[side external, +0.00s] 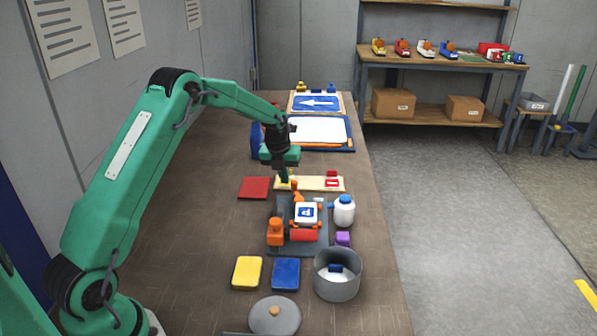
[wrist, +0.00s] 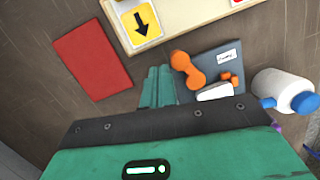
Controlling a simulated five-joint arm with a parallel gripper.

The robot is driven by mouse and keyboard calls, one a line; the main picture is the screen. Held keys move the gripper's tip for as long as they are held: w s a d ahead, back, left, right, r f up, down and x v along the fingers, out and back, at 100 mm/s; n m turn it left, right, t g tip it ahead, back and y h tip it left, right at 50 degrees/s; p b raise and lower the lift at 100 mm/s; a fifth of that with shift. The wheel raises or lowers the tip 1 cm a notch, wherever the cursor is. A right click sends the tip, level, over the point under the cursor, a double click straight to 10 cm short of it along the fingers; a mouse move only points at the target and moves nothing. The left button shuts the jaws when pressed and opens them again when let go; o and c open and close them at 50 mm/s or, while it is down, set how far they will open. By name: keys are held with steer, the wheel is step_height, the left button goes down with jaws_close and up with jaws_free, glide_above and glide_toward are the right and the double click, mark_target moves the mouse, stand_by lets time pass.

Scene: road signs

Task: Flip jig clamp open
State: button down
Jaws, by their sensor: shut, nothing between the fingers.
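The jig is a dark grey plate (side external: 312,246) on the table, and part of it shows in the wrist view (wrist: 225,57). A white block with a blue P sign (side external: 306,212) sits on it. An orange knobbed lever (side external: 297,194), probably the clamp, is at its far edge; it also shows in the wrist view (wrist: 188,72). An orange post (side external: 275,232) and a red cylinder (side external: 303,235) are at the near side. My gripper (side external: 287,179) is shut and empty, pointing down by the jig's far edge. In the wrist view its fingers (wrist: 158,87) are together, left of the lever, apparently apart from it.
A cream sign tray (side external: 316,184) lies just beyond the jig. A red pad (side external: 254,188) is at left and a white bottle (side external: 344,211) at right. A purple block (side external: 342,239), yellow and blue pads and a grey pot (side external: 337,286) are nearer. The table's left is clear.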

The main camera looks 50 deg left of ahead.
steer(key=shift+s+a+r, duration=0.15)
steer(key=shift+s+a, duration=0.15)
steer(key=shift+s, duration=0.25)
steer(key=shift+s+a+r, duration=0.25)
steer(key=shift+s+a, duration=0.3)
steer(key=shift+s, duration=0.35)
steer(key=a+v, duration=0.2)
steer(key=v, duration=0.8)
steer(key=shift+s+d, duration=0.15)
